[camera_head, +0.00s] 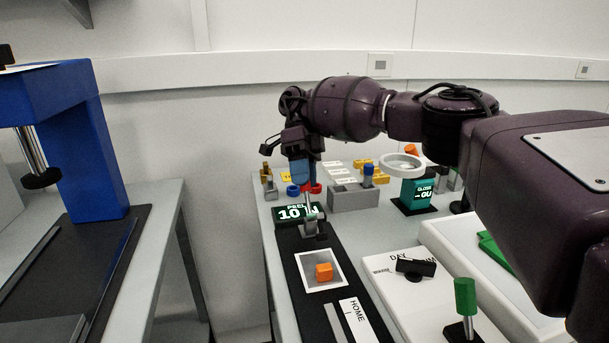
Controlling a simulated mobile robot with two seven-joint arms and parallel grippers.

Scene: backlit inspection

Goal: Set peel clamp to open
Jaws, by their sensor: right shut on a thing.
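The peel clamp (312,226) is a small grey metal fixture at the far end of a black strip (335,262), beside a display (291,213) reading "PEEL" and "10 N". A thin metal rod rises from it to a blue grip (301,173), standing nearly upright. My right gripper (300,158) comes down from above and is shut on the blue grip. The fingertips are small and dark, so the exact contact is hard to see. My left gripper is out of view.
An orange cube (324,271) lies on a white-framed grey square on the strip, near a HOME label (358,319). A magnifier ring (401,164), a grey block (353,197) and a green-topped post (465,297) stand to the right. A blue press (88,150) stands on the left table, across a gap.

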